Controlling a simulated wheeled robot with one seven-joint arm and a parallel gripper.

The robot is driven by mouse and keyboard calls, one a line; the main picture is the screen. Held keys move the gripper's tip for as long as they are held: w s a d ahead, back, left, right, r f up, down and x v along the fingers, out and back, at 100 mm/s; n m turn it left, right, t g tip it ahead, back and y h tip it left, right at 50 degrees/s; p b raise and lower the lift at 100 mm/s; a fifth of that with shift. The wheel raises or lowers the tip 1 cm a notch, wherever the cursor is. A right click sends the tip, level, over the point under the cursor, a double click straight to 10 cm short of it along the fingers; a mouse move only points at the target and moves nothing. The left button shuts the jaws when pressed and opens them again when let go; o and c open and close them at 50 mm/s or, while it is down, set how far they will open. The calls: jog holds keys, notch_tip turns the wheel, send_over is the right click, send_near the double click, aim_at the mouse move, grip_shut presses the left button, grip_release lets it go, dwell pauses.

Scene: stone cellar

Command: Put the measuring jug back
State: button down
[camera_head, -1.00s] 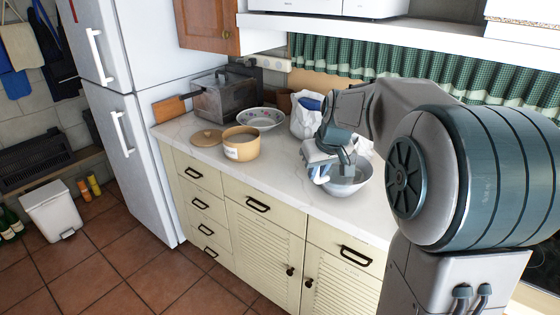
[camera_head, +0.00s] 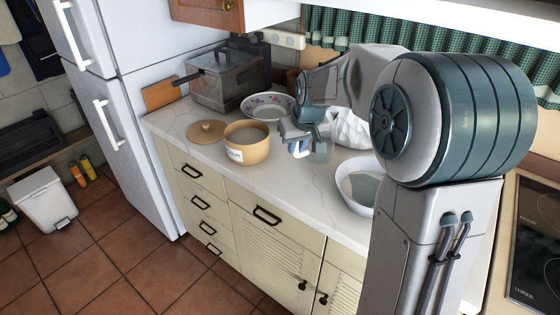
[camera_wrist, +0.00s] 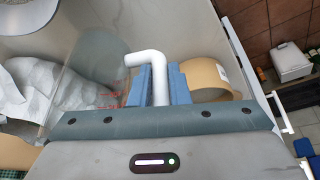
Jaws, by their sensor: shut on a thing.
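The measuring jug is clear, with a white handle (camera_wrist: 152,66) and red markings. In the head view the jug (camera_head: 321,152) shows over the counter, between the flour canister (camera_head: 247,150) and the white bowl (camera_head: 345,200). My gripper (camera_head: 297,140) is shut on its handle. In the wrist view the blue fingers (camera_wrist: 160,85) close around the handle, with the clear jug body (camera_wrist: 98,75) to the left. I cannot tell whether the jug's base touches the counter. The canister is tan and open; its lid (camera_head: 206,130) lies beside it.
A crumpled white bag (camera_head: 350,128) is behind the jug. The counter front (camera_head: 285,185) between canister and bowl is clear. A hob (camera_head: 535,235) is at right.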

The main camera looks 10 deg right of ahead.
jog(key=shift+w+a+f+p, duration=0.2)
jog(key=shift+w+a+f, duration=0.1)
jog(key=shift+a+f, duration=0.75)
jog(key=shift+w+a+f+p, duration=0.25)
jog(key=shift+a+f, duration=0.45)
jog(key=shift+f, duration=0.7)
jog(key=shift+w+a+f+p, duration=0.15)
jog(key=shift+w+a+f, duration=0.2)
jog(key=shift+a+f, duration=0.7)
jog(key=shift+d+f, duration=0.15)
jog(key=shift+f, duration=0.05)
jog(key=shift+f, duration=0.2)
jog(key=c, duration=1.4)
grip_release()
jog(key=shift+r, duration=0.1)
jog(key=shift+o, duration=0.2)
jog(key=shift+r, duration=0.15)
jog(key=a+v, duration=0.1)
jog(key=v, duration=1)
jog(key=s+d+f+m, duration=0.1)
jog(key=s+d, duration=0.2)
jog(key=s, duration=1)
jog(key=s+d+f+m+g+h, duration=0.1)
jog(key=s+d, duration=0.3)
jog(key=s, duration=0.9)
jog(key=shift+d+f+b, duration=0.2)
jog(key=shift+f+b, duration=0.15)
jog(key=shift+b, duration=0.05)
